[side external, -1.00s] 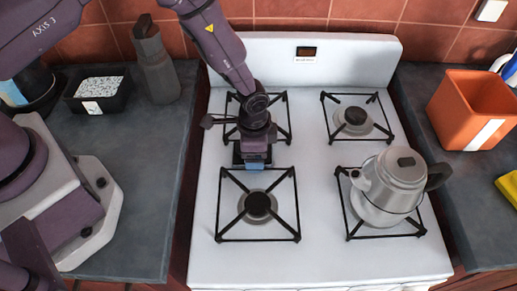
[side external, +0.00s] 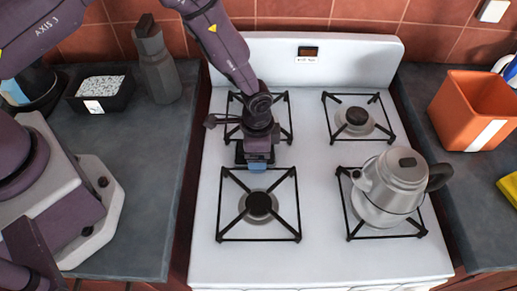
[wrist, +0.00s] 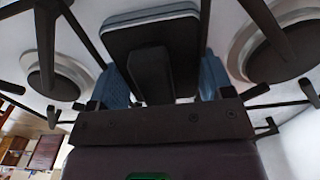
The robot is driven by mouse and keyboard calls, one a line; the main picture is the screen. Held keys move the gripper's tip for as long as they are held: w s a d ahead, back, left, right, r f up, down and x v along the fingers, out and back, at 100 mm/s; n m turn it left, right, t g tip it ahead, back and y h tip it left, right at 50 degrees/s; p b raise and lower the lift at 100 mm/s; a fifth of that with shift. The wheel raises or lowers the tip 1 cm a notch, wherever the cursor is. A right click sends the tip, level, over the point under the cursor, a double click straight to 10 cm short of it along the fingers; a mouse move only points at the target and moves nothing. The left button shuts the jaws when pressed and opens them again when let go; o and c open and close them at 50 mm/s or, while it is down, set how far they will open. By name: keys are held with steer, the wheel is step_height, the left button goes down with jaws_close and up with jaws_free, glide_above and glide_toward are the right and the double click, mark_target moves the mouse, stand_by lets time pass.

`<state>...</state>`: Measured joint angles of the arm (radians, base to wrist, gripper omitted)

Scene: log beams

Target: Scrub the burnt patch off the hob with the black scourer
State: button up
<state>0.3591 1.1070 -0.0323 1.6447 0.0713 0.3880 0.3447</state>
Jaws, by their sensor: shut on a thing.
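The white hob (side external: 318,215) has several burners under black pan supports. My gripper (side external: 257,166) is low over its left side, between the rear left and front left burners. The black scourer (side external: 240,154) shows partly beside the gripper. In the wrist view the scourer (wrist: 150,28) is a dark slab with a raised block handle, and my gripper's blue fingers (wrist: 150,82) are shut on it from both sides. The scourer is at or close to the hob surface; contact cannot be told. No burnt patch is visible; the area under the scourer is hidden.
A steel kettle (side external: 390,186) stands on the front right burner. Left of the hob, a grey bottle (side external: 157,65) and a black tray of pale grains (side external: 101,89) stand on the counter. An orange bin (side external: 472,110) and a yellow item (side external: 509,187) are on the right.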

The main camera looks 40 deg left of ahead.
steer(key=shift+a+r, duration=0.1)
steer(key=shift+r, duration=0.05)
steer(key=shift+s+r, duration=0.1)
steer(key=shift+r, duration=3.3)
steer(key=shift+f, duration=0.1)
steer(key=shift+f, duration=2.8)
steer(key=shift+f, duration=0.85)
steer(key=shift+w+d, duration=0.5)
steer(key=shift+c, duration=0.5)
steer(key=shift+s+a+r, duration=0.15)
steer(key=shift+s+a, duration=0.65)
steer(key=shift+a, duration=0.05)
